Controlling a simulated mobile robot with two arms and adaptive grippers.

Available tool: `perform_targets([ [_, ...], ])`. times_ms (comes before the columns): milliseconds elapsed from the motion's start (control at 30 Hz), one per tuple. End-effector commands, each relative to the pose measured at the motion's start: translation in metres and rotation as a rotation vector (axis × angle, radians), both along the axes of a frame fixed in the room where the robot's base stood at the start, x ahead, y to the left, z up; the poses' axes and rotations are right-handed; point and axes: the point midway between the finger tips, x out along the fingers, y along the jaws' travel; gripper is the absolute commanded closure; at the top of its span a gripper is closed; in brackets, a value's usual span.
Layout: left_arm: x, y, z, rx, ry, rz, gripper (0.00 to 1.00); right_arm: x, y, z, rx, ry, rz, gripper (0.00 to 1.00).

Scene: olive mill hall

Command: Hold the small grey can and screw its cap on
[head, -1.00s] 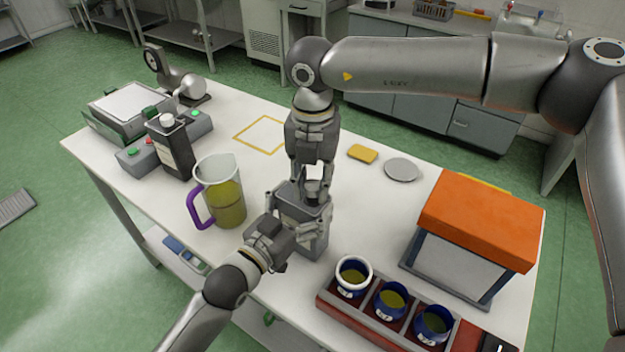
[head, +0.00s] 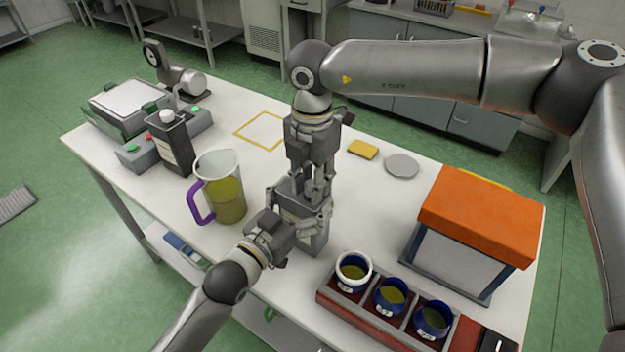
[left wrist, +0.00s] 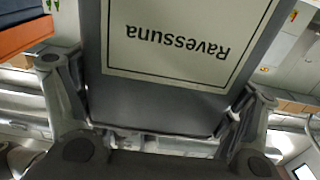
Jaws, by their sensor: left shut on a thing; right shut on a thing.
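The small grey can (head: 314,243) stands upright on the white table near its front edge. My left gripper (head: 300,226) is shut around the can's body from the front. In the left wrist view the can (left wrist: 160,103) sits between the two fingers, with an upside-down label reading "Ravessuna". My right gripper (head: 311,188) points straight down over the can's top and is shut there at the neck. The cap is hidden between its fingers, so I cannot tell how it sits on the neck.
A jug (head: 221,190) of yellow-green oil with a purple handle and a dark bottle (head: 172,146) stand to the left. A red rack (head: 340,310) with three blue cups is at front right. An orange-topped box (head: 482,220) stands behind it. A yellow sponge (head: 363,150) lies beyond.

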Motion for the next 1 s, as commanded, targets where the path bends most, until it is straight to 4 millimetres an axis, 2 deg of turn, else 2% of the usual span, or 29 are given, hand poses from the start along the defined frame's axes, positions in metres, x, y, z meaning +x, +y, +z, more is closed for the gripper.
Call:
perform_targets([
  [600,0.0,0.0,0.0,0.001,0.001,0.0,0.8,0.0,0.006,0.0,-0.007,0.001,-1.01,0.81],
  [733,0.0,0.0,0.0,0.001,0.0,0.0,0.8,-0.007,0.011,-0.004,-0.019,0.015,-1.115,0.75],
  [833,0.001,0.0,0.0,0.001,0.001,0.001,0.8,-0.009,0.012,-0.006,-0.02,0.029,-1.113,0.69],
  [1000,0.001,0.001,0.0,0.0,0.0,0.003,0.8,-0.01,0.012,-0.007,-0.024,0.032,-1.11,0.64],
])
